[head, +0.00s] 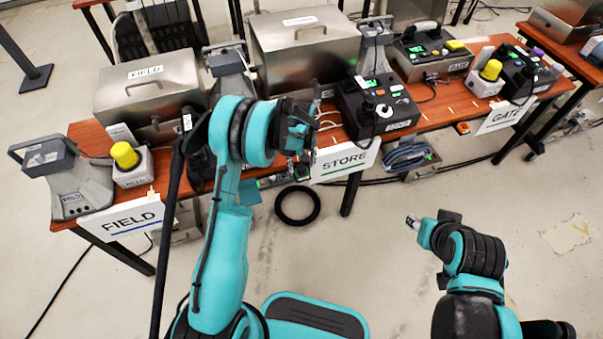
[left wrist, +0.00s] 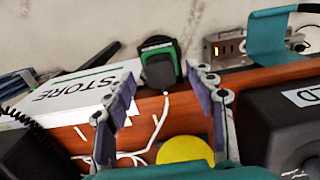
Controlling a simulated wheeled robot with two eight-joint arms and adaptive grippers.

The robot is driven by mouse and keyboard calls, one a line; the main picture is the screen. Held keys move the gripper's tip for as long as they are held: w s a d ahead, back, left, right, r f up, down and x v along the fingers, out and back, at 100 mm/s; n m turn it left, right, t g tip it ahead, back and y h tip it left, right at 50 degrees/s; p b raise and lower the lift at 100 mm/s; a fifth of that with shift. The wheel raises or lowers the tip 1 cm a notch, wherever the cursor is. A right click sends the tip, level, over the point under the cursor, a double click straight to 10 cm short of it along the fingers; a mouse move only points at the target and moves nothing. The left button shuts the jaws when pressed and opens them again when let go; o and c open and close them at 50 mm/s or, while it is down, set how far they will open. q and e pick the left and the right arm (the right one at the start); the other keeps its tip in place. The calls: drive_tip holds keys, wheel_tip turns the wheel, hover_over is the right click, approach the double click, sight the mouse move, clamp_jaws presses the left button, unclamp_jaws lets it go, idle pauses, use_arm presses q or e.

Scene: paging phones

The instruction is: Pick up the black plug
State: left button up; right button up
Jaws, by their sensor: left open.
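The black plug (left wrist: 159,72) sits in a dark socket with a green face (left wrist: 158,47) at the table's edge in the left wrist view. A white cord runs from it toward the gripper. My left gripper (left wrist: 160,80) is open and empty, its two fingers to either side of the plug in the picture. I cannot tell how far above it they are. In the head view the left gripper (head: 304,135) is over the front edge of the table by the STORE sign, and the plug is not clear there. My right gripper (head: 418,224) is away from the table, over the floor.
The STORE sign (left wrist: 77,93) hangs left of the plug in the left wrist view. A yellow round cap (left wrist: 185,150) is close below the fingers. A metal bracket (left wrist: 226,47) is to the right. The wooden table (head: 443,110) carries metal boxes and several phones.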

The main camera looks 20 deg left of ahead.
use_arm(q)
wheel_tip(320, 180, down, 2)
drive_tip(key=shift+r, duration=0.15)
drive_tip(key=shift+c, duration=0.3)
drive_tip(key=c, duration=1.2)
